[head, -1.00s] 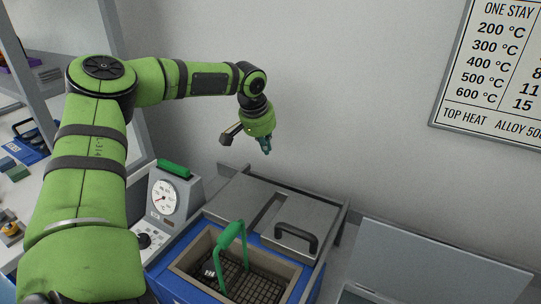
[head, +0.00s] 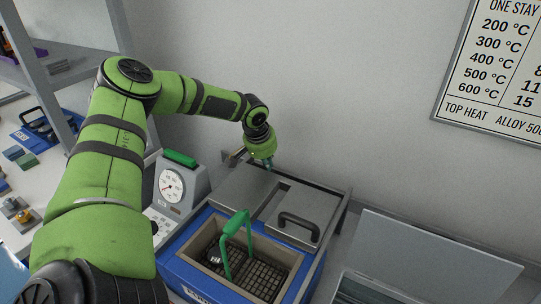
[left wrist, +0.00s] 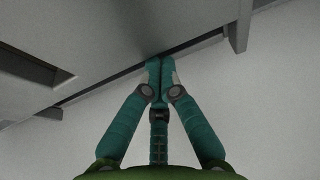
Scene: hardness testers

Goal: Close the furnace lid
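The blue furnace (head: 205,270) has its chamber open at the front. Its grey lid (head: 318,207) lies back behind the opening, with a black handle (head: 299,222) on top. A green-handled basket (head: 238,226) stands in the chamber, its handle upright. My left gripper (head: 268,166) is low at the lid's back edge, by the wall. In the left wrist view its teal fingers (left wrist: 160,64) are together with nothing visible between them. Their tips are at the edge of the lid (left wrist: 90,45); whether they touch it I cannot tell. My right gripper is out of view.
A gauge box (head: 176,187) with a green top stands left of the furnace, near my left arm. An open grey box (head: 425,260) with a raised lid is at the right. A wall sign (head: 492,80) hangs above. The wall closely backs the furnace.

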